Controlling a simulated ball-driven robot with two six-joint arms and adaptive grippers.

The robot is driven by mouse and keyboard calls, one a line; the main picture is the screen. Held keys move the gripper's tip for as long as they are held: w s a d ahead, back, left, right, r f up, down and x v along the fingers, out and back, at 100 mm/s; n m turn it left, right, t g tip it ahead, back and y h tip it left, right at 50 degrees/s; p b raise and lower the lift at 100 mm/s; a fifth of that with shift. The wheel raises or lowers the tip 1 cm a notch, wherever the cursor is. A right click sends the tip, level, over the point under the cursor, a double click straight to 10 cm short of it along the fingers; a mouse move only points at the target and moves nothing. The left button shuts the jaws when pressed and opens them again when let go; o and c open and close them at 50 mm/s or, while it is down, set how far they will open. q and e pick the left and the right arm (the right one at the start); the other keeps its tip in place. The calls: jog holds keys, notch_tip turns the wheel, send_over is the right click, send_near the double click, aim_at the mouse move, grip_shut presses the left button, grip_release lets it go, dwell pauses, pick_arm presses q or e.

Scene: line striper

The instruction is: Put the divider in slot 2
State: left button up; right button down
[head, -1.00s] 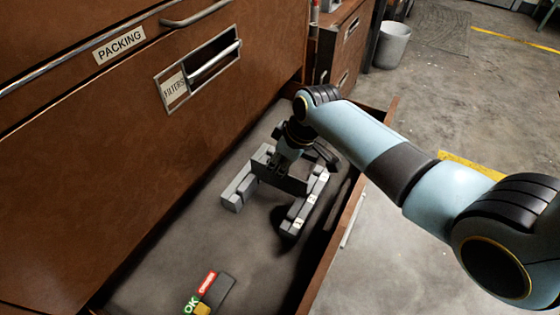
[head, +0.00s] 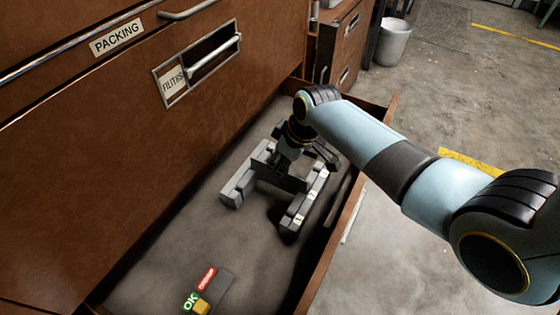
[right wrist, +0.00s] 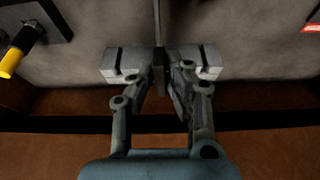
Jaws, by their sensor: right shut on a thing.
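The divider (head: 283,181) is a thin dark plate, standing upright across two grey slotted rails in the open drawer. The left rail (head: 236,189) is plain; the right rail (head: 292,221) carries white number labels, one reading 1. My right gripper (head: 293,166) is shut on the divider from above. In the right wrist view its fingers (right wrist: 160,78) pinch the plate edge (right wrist: 157,32), over the middle of the near rail (right wrist: 126,64). A dark slot shows on each side; the middle of that rail, including slot 2, is hidden. How deep the divider sits cannot be told. My left gripper is not in view.
The drawer's brown front wall (head: 335,230) stands close to the right rail. The drawer floor between is clear. The cabinet face (head: 110,150) rises on the left.

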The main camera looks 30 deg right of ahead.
jog(key=shift+f+b, duration=0.55)
jog(key=shift+f, duration=0.35)
jog(key=c, duration=0.9)
grip_release()
jog(key=shift+c, duration=0.2)
jog(key=p+v, duration=0.7)
jog(key=p, duration=0.1)
jog(key=shift+s, duration=0.1)
dwell(0.4)
